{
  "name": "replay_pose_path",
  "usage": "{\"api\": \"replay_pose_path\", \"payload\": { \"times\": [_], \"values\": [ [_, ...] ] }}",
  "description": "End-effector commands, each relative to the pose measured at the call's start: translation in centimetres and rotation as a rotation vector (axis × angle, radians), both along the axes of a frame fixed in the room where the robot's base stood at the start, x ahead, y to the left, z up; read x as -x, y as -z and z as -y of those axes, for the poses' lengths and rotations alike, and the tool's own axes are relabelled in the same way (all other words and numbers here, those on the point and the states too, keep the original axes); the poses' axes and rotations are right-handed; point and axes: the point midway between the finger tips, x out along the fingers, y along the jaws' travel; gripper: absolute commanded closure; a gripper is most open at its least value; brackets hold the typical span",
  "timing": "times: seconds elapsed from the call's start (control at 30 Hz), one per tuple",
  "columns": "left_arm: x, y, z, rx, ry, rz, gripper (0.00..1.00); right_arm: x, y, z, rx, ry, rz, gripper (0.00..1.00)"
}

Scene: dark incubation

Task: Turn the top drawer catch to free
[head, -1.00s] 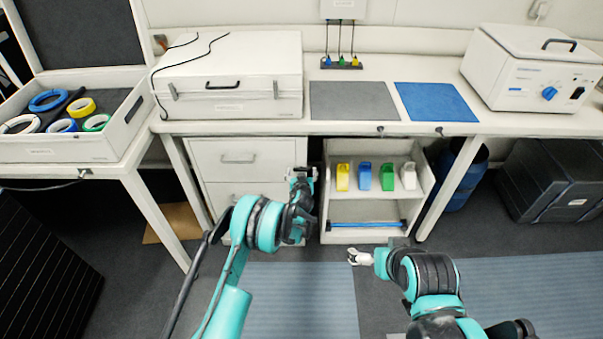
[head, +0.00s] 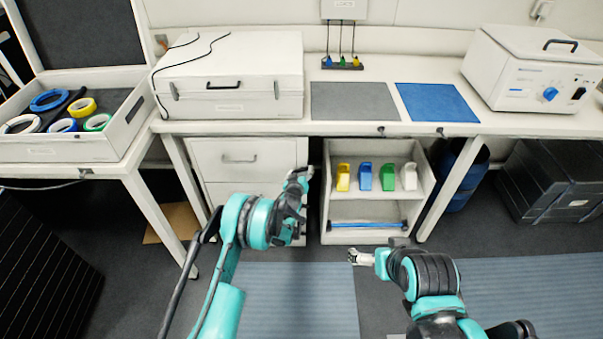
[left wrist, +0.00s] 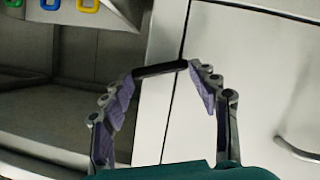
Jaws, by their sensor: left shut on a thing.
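The top drawer (head: 240,153) is a pale front with a bar handle (head: 239,159), under the bench on the left. The handle also shows in the left wrist view (left wrist: 298,150). The catch (left wrist: 155,69) is a short dark bar near the drawer's side edge. It lies nearly level in the left wrist view, its right end by the dark seam. My left gripper (head: 300,178) is at the drawer's right edge, hiding the catch in the head view. Its fingers (left wrist: 163,72) are closed on the bar's two ends. My right gripper (head: 358,257) hangs low in front; its jaw state is unclear.
An open shelf unit (head: 378,210) with several coloured holders stands just right of the drawer. The bench edge (head: 330,128) overhangs both. A white case (head: 232,75) sits on top.

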Motion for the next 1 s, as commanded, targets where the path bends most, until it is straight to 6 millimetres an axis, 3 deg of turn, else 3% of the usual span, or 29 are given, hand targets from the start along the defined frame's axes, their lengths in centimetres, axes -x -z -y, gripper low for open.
{"api": "replay_pose_path", "payload": {
  "times": [0.4,0.97,1.0],
  "values": [
    [-0.02,0.2,-0.35,0.219,-0.001,0.0,0.69,0.0,0.0,0.0,0.0,0.0,0.0,0.0],
    [0.0,0.22,-0.37,0.259,0.0,0.0,0.69,0.0,0.0,0.0,0.0,0.0,0.0,0.0],
    [0.0,0.22,-0.37,0.259,0.0,0.0,0.37,0.0,0.0,0.0,0.0,0.0,0.0,0.0]
  ]
}}
